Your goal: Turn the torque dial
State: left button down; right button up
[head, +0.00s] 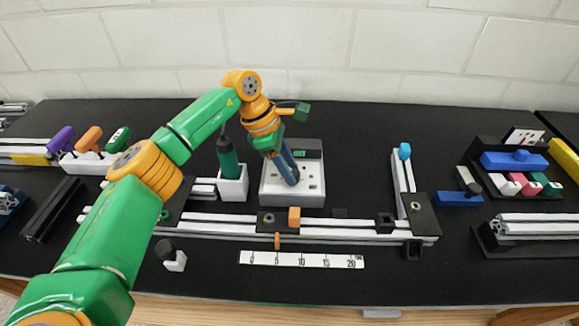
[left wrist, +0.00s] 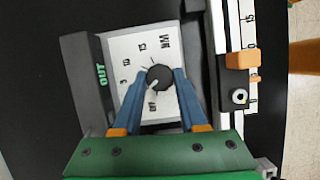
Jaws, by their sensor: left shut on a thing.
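The torque dial (left wrist: 159,78) is a black round knob with a white pointer mark. It sits on a white panel (left wrist: 125,50) with printed numbers, and its pointer faces the lower left in the left wrist view. My left gripper (left wrist: 161,74) has its blue fingers on either side of the dial and is shut on it. In the head view, my left gripper (head: 290,178) reaches down onto the grey and white box (head: 312,190), and its fingers hide the dial there. My right gripper is in neither view.
A green-handled screwdriver (head: 227,158) stands in a white holder (head: 233,187) left of the box. Aluminium rails with an orange block (head: 294,217) and a white scale strip (head: 301,260) lie in front.

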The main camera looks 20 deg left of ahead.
pick_arm(q)
jog(key=shift+r, duration=0.1)
jog(key=shift+c, duration=2.3)
grip_release()
jog(key=b+v, duration=0.1)
jog(key=v, duration=0.6)
